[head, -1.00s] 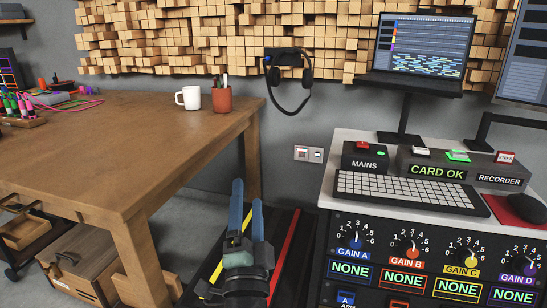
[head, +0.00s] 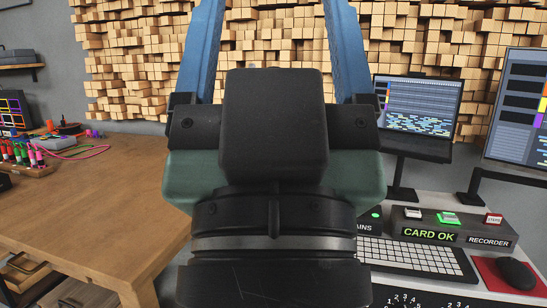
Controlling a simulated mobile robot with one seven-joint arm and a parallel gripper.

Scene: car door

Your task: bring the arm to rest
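My gripper (head: 275,20) fills the middle of the head view, close to the camera and pointing up. Its two blue fingers stand wide apart with only the block-covered wall showing between them, so it is open and empty. The fingertips run out of the top of the frame. The black wrist and gripper body hide the middle of the scene, including the mug, the pen cup and the headphones seen earlier.
A wooden table (head: 90,215) with coloured plugs (head: 25,155) and a pink cable (head: 75,150) lies at left. At right stands a console with a keyboard (head: 420,258), a black mouse (head: 517,273) and a laptop-like screen (head: 418,108). The wall carries wooden blocks (head: 130,60).

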